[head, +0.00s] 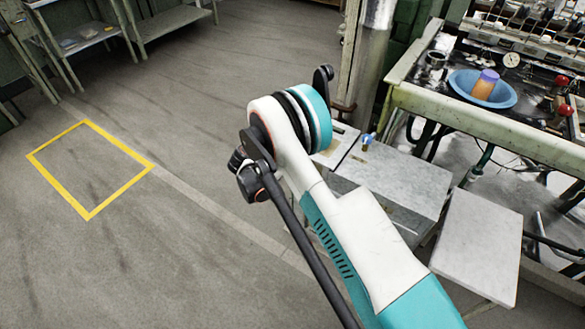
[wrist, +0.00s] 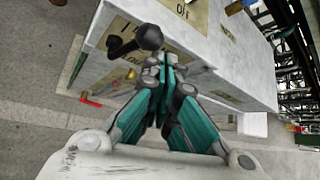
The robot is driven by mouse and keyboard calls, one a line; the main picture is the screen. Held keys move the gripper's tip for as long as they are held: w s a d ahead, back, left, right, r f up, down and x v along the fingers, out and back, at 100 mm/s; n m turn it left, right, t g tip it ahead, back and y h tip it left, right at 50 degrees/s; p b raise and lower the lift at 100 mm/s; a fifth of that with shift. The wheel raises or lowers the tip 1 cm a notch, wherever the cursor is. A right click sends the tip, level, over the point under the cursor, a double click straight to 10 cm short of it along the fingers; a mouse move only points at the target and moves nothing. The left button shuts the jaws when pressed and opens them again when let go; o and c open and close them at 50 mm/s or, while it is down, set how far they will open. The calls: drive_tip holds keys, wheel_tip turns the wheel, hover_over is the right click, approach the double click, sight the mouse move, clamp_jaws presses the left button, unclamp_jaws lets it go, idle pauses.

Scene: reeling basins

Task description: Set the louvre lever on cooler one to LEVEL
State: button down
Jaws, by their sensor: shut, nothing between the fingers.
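The cooler (wrist: 218,50) is a pale grey box in the wrist view, with tan label plates on its top. A black lever with a round knob (wrist: 150,37) is mounted on one plate (wrist: 126,36), its arm running from the pivot at left to the knob at right. The plate's lettering is partly hidden and unclear, so I cannot read the lever's setting. My gripper (wrist: 162,64) is shut and empty, its teal fingers just below the knob in the picture. I cannot tell whether they touch it. In the head view my arm hides the gripper and lever.
A grey box top (head: 395,180) lies beside my arm in the head view, with a blue handle (head: 367,139) near its back edge. A bench holds a blue basin (head: 512,97) with an orange-and-purple object (head: 485,86). Open floor with a yellow rectangle (head: 90,213) lies left.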

drive_tip(key=shift+w+a+r, duration=0.3)
drive_tip(key=shift+w+a, duration=0.2)
drive_tip(key=shift+a, duration=0.15)
drive_tip(key=shift+w+a, duration=0.15)
drive_tip(key=shift+a, duration=0.05)
drive_tip(key=shift+d, duration=0.1)
